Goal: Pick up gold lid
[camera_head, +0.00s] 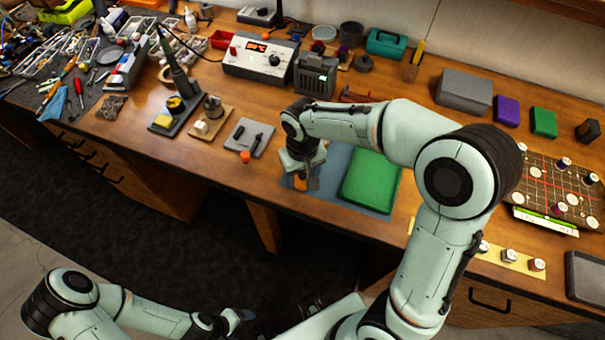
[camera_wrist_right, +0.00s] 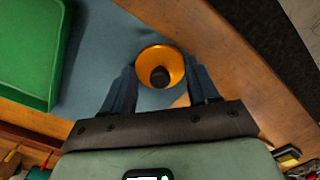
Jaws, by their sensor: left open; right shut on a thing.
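The gold lid (camera_wrist_right: 176,62) is round with a dark knob in its middle. In the right wrist view it sits between the two dark fingers of my right gripper (camera_wrist_right: 160,80), which is shut on it. In the head view a small part of the gold lid (camera_head: 299,183) shows at the fingertips of my right gripper (camera_head: 306,182), over the left part of the blue mat (camera_head: 333,165). I cannot tell whether the lid touches the mat. My left gripper (camera_head: 238,318) is open and empty, low in front of the bench.
A green tray (camera_head: 370,182) lies on the mat, right of my right gripper. To its left are a grey plate with dark tools (camera_head: 249,138) and a small orange piece (camera_head: 245,157). A dark device (camera_head: 314,76) stands behind. The bench's front edge is close.

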